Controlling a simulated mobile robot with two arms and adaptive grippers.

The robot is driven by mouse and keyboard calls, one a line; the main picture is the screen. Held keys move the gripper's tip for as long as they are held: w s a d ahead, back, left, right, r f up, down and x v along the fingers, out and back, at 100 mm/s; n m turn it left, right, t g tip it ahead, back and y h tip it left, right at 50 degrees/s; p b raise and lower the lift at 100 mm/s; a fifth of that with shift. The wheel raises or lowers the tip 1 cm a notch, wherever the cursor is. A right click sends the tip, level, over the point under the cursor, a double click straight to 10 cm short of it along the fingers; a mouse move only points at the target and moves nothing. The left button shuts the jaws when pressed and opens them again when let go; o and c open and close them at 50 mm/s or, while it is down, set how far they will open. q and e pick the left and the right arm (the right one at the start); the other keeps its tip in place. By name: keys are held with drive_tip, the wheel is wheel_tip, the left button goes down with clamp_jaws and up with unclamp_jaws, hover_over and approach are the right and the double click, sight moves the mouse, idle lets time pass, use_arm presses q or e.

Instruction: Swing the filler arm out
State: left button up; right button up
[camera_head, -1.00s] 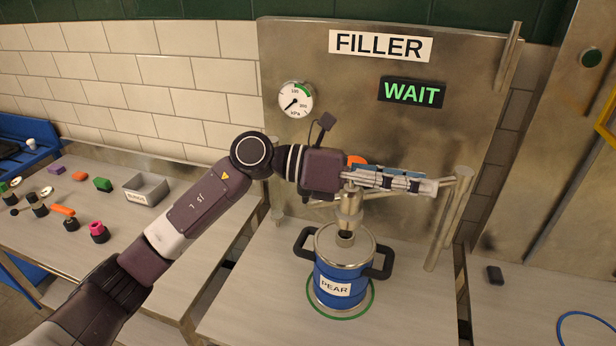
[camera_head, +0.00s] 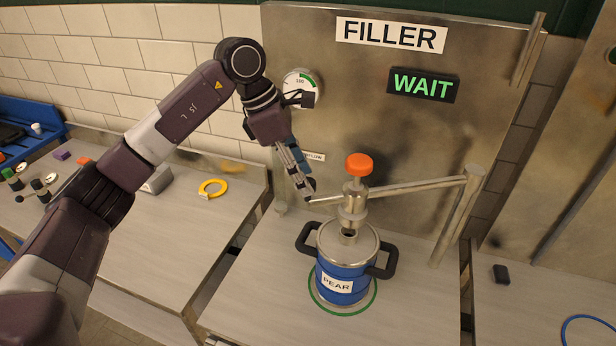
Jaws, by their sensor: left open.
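The filler arm (camera_head: 420,185) is a metal bar reaching left from a post (camera_head: 458,218) at the right of the filler station. Its filling head (camera_head: 352,203), topped by an orange knob (camera_head: 359,165), is above the opening of the blue keg (camera_head: 342,275) labelled PEAR. A thin rod (camera_head: 324,199) sticks out left from the head. My left gripper (camera_head: 307,190) is open and points down, just left of the head near the rod's end. I cannot tell whether it touches the rod. My right gripper is out of view.
The keg, with two black handles, stands inside a green ring (camera_head: 373,300) on the table. A lit WAIT sign (camera_head: 422,85) and a gauge (camera_head: 301,85) are on the metal back panel. A yellow ring (camera_head: 212,188) lies on the left table. A small black block (camera_head: 501,274) lies at right.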

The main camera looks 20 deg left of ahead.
use_arm(q)
drive_tip(key=shift+p+x, duration=0.3)
drive_tip(key=shift+x, duration=1.1)
clamp_jaws()
